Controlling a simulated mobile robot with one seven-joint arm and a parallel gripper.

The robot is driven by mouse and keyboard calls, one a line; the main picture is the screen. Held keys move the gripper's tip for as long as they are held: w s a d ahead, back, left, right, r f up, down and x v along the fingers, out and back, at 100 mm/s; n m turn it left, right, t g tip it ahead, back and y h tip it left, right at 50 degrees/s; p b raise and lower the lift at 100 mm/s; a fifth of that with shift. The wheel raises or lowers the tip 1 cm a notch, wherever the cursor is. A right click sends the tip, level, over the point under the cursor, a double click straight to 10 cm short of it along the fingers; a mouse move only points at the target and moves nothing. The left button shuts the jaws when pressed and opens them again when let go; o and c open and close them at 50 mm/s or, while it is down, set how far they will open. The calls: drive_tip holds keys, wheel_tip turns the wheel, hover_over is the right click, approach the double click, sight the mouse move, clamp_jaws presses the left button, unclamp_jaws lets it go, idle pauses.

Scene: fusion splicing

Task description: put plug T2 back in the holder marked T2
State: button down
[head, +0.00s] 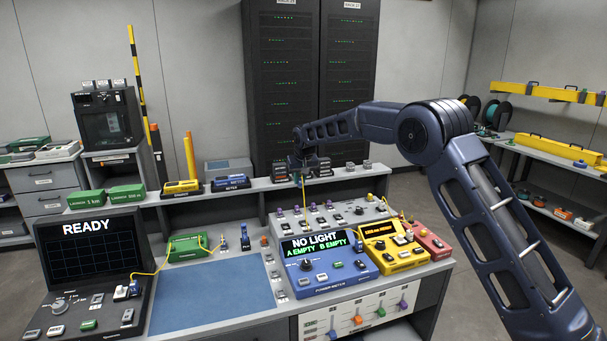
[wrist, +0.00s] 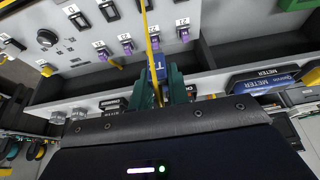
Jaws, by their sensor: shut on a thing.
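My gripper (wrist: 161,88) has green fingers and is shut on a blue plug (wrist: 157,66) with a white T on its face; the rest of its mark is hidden. A yellow cable (wrist: 146,25) runs from the plug past the grey panel. In the head view my gripper (head: 303,165) is above the back shelf, behind the panel, with the yellow cable (head: 303,190) hanging below it. The holder marked T2 cannot be picked out; the small labels are not readable.
The grey panel (head: 345,213) carries several purple plugs (wrist: 126,44) and a black knob. A blue power meter (head: 323,265) reads NO LIGHT, A EMPTY, B EMPTY. A yellow unit (head: 392,248) and a red unit (head: 430,243) stand right. The blue mat (head: 212,300) is clear.

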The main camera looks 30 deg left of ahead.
drive_tip(key=s+a+f, duration=0.2)
drive_tip(key=s+f, duration=0.9)
drive_tip(key=s, duration=0.1)
hover_over(274, 271)
drive_tip(key=s, duration=0.1)
wheel_tip(274, 271, down, 9)
drive_tip(key=shift+d+f, duration=0.2)
drive_tip(key=shift+f, duration=1.3)
drive_tip(key=shift+d+f, duration=0.2)
drive_tip(key=shift+f, duration=1.25)
drive_tip(key=shift+f, duration=0.5)
drive_tip(key=c, duration=1.3)
unclamp_jaws()
drive_tip(key=shift+o, duration=0.2)
drive_tip(key=v, duration=1.1)
drive_tip(key=shift+f, duration=0.1)
